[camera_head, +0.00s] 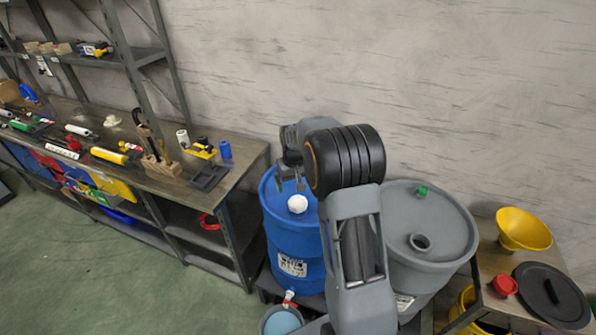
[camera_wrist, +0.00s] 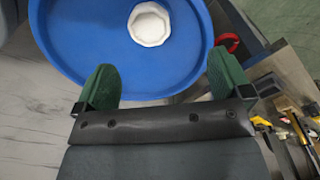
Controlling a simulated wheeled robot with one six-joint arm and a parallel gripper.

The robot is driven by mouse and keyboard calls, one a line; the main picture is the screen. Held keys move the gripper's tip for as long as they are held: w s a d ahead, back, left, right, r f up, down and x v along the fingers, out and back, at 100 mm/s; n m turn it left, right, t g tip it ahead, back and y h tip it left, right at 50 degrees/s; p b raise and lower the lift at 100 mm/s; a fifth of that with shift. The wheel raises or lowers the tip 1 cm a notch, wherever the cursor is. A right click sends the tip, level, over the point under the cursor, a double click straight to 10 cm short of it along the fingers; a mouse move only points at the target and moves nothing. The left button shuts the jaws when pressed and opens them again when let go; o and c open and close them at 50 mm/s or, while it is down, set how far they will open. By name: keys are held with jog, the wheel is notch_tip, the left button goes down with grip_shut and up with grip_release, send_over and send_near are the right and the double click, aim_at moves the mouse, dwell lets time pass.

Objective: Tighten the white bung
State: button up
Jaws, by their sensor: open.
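The white bung (camera_head: 297,203) sits on the top of the blue drum (camera_head: 293,240), near its front edge in the head view. In the wrist view the white bung (camera_wrist: 149,24) is a faceted white cap on the blue drum top (camera_wrist: 85,40). My gripper (camera_head: 290,185) is over the drum, behind the bung in the head view. In the wrist view its two green fingers (camera_wrist: 160,82) are wide apart with nothing between them. The bung lies beyond the fingertips, apart from them. Any gap under the bung cannot be made out.
A grey drum (camera_head: 450,215) with a green bung (camera_head: 422,191) and an open hole stands right of the blue drum, partly behind my arm. A workbench (camera_head: 240,150) with tools is at left. A yellow funnel (camera_head: 524,229) and black lid (camera_head: 552,294) lie at right.

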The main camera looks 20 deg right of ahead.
aim_at(298, 202)
jog(key=shift+g, duration=0.3)
jog(key=w+d+f, duration=0.1)
jog(key=w+d+f+p, duration=0.1)
jog(key=f, duration=0.1)
jog(key=shift+w+d, duration=0.15)
jog(key=shift+w, duration=0.1)
notch_tip(298, 202, down, 10)
jog(key=b, duration=0.6)
jog(key=shift+r, duration=0.1)
jog(key=shift+c, duration=0.2)
jog(key=c, duration=1)
jog(key=m+b, duration=0.1)
jog(key=m, duration=0.5)
jog(key=m+b, duration=0.1)
jog(key=m, duration=0.6)
jog(key=o, duration=1)
jog(key=shift+c, duration=0.2)
